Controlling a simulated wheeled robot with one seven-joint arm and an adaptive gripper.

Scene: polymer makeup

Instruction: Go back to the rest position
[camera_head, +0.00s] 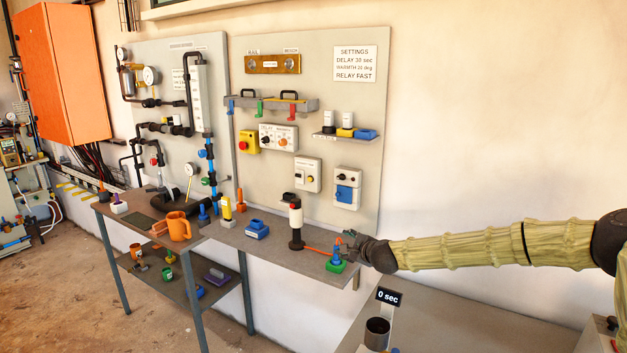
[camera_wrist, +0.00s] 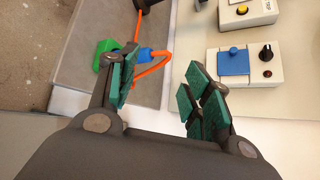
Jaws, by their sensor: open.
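My arm (camera_head: 470,246) reaches in from the right in the head view, wrapped in a yellow-green sleeve. My gripper (camera_head: 347,243) is over the right end of the bench, beside a blue piece (camera_head: 337,252) on a green base (camera_head: 336,266). In the wrist view my gripper (camera_wrist: 163,90) is open, its green-padded fingers wide apart. Nothing shows clasped between the pads. The green base (camera_wrist: 105,52) and an orange cord (camera_wrist: 152,66) lie beyond the left finger, which partly hides the blue piece.
The wall panel (camera_head: 360,110) with control boxes stands behind the bench (camera_head: 270,250). A black-and-white cylinder (camera_head: 296,222) stands left of my gripper. The wall above my arm is clear.

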